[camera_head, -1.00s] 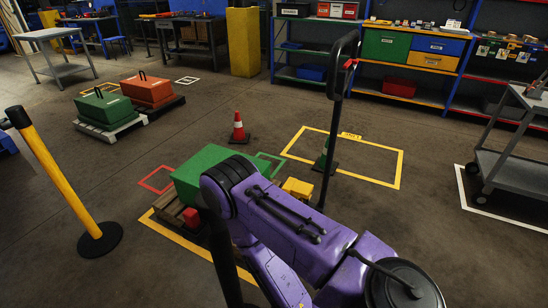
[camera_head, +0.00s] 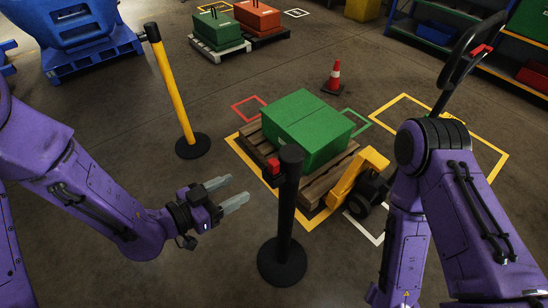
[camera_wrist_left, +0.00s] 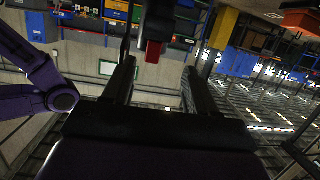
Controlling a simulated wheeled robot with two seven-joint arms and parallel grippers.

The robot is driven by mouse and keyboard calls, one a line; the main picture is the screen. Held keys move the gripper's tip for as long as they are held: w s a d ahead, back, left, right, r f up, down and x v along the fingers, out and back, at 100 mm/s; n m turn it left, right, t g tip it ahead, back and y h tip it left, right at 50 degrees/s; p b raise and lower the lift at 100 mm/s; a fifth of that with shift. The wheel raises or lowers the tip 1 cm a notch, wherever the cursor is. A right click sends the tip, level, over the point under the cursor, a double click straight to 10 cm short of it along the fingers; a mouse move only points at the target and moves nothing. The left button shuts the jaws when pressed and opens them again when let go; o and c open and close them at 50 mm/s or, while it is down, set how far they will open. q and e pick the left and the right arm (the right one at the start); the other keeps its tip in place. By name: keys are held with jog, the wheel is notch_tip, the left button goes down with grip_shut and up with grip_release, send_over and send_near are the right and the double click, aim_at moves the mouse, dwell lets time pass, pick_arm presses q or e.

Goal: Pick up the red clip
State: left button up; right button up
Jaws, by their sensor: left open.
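The red clip (camera_head: 273,166) is a small red block on the left side of the top of a black post (camera_head: 287,205), which stands upright on a round base. My left gripper (camera_head: 239,188) is open and empty, left of the post, with its two pale fingers pointing right toward it. In the left wrist view, the red clip (camera_wrist_left: 155,52) shows ahead, between the lines of my left gripper's dark fingers (camera_wrist_left: 155,75). I see a gap between the gripper and the clip in the head view. My right arm is at the right, its gripper out of sight.
A green box (camera_head: 306,125) sits on a wooden pallet (camera_head: 325,185) behind the post. A yellow pallet truck (camera_head: 357,172) stands at the right, its handle carrying another red part. A yellow post (camera_head: 172,85) stands behind my left arm. A traffic cone (camera_head: 333,78) is farther back.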

aim_at(270, 168)
pick_arm(q)
jog(key=shift+m+h, duration=0.4)
jog(key=shift+m, duration=0.1)
jog(key=p+x, duration=0.1)
jog(key=x, duration=0.2)
jog(key=r+p+x, duration=0.1)
jog(key=x, duration=0.2)
jog(key=p+x, duration=0.1)
jog(key=x, duration=0.3)
jog(key=shift+d+r, duration=0.3)
jog(key=shift+r, duration=0.1)
jog(key=shift+w+d+f, duration=0.2)
jog(key=shift+w+d, duration=0.05)
jog(key=shift+d, duration=0.05)
jog(key=shift+a, duration=0.1)
grip_shut()
